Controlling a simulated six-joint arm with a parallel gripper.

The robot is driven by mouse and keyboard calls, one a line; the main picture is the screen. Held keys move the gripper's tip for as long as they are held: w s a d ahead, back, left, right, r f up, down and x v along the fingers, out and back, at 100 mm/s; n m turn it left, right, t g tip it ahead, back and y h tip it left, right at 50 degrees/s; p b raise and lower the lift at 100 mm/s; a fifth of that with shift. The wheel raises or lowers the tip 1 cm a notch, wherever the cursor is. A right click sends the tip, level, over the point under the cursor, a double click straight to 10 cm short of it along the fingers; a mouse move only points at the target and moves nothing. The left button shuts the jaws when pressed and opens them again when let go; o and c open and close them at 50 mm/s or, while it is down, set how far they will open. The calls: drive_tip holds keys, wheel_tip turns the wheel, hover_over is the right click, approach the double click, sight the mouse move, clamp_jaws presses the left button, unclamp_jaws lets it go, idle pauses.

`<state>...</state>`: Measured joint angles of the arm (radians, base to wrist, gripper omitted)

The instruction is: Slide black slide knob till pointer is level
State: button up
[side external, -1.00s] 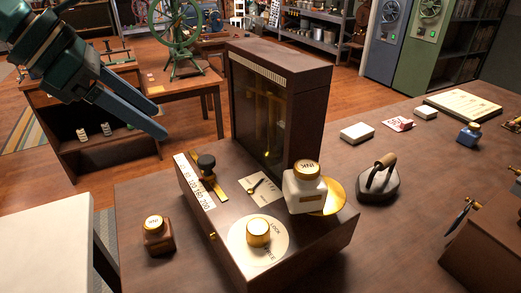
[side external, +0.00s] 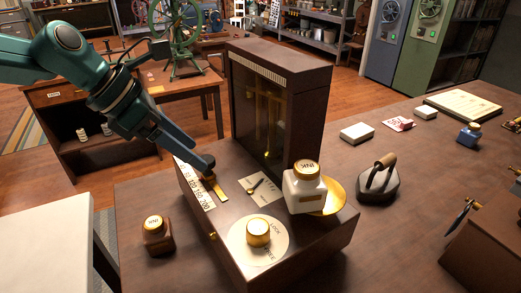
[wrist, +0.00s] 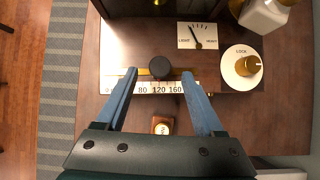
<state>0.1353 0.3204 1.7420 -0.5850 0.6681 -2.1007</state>
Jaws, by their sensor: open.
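The black slide knob (wrist: 160,67) sits on a brass rail (wrist: 145,72) on the wooden scale box (side external: 226,215). In the wrist view it stands roughly above the 120 mark of the white number strip (wrist: 158,87). My gripper (wrist: 158,72) is open, with one blue fingertip on each side of the knob; small gaps show and it is not gripped. In the side view my gripper (side external: 204,163) is down at the rail and mostly hides the knob. The pointer (wrist: 195,35) on the light/heavy card (wrist: 185,42) leans left, toward LIGHT.
A white ink bottle (side external: 304,190) stands on the brass pan (side external: 334,196). The brass lock knob (side external: 258,232) is on the box top, and the tall glass-fronted case (side external: 300,125) rises behind. A brown ink bottle (side external: 158,235) stands beside the box.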

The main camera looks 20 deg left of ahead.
drive_tip(key=shift+x, duration=1.9)
drive_tip(key=c, duration=0.9)
